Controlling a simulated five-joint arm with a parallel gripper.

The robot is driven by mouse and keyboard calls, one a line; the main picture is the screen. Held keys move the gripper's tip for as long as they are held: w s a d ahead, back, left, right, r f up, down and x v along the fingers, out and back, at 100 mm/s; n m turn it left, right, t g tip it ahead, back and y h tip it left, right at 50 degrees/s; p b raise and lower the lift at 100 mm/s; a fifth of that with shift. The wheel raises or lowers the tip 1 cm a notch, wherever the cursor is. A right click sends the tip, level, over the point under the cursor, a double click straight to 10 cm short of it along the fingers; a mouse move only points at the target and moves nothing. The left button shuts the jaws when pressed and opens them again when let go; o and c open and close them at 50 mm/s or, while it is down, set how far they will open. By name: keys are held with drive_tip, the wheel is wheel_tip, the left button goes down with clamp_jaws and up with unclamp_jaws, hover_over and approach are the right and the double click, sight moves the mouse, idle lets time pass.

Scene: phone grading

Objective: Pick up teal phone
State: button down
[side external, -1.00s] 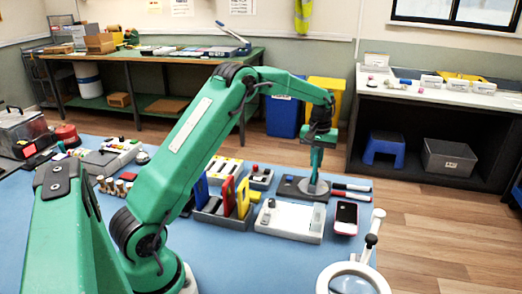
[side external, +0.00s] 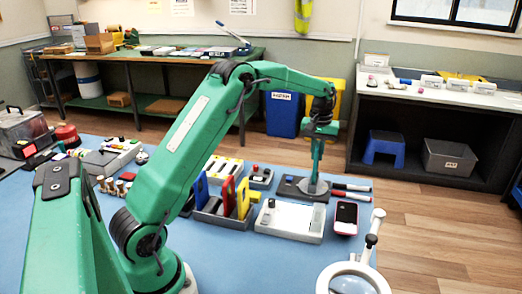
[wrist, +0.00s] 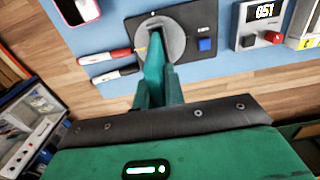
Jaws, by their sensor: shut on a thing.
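My gripper (wrist: 154,88) is shut on a narrow teal piece (wrist: 154,62) seen nearly edge-on, which looks like the teal phone. It stands upright between my fingers, with its lower end at the slot of a grey disc (wrist: 172,45). I cannot tell whether that end is still in the slot or just above it. In the side external view, my gripper (side external: 319,140) points straight down over the disc (side external: 321,189) on a dark plate (side external: 289,187). The phone's faces are hidden, and its green blends with my fingers.
A pink-edged phone (side external: 346,217) lies right of a white fixture (side external: 290,221). A red and a black marker (side external: 352,187) lie beside the plate. A rack with coloured upright pieces (side external: 222,205) stands to the left. A round magnifier (side external: 352,281) is at the front.

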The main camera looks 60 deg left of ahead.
drive_tip(key=shift+r, duration=1.05)
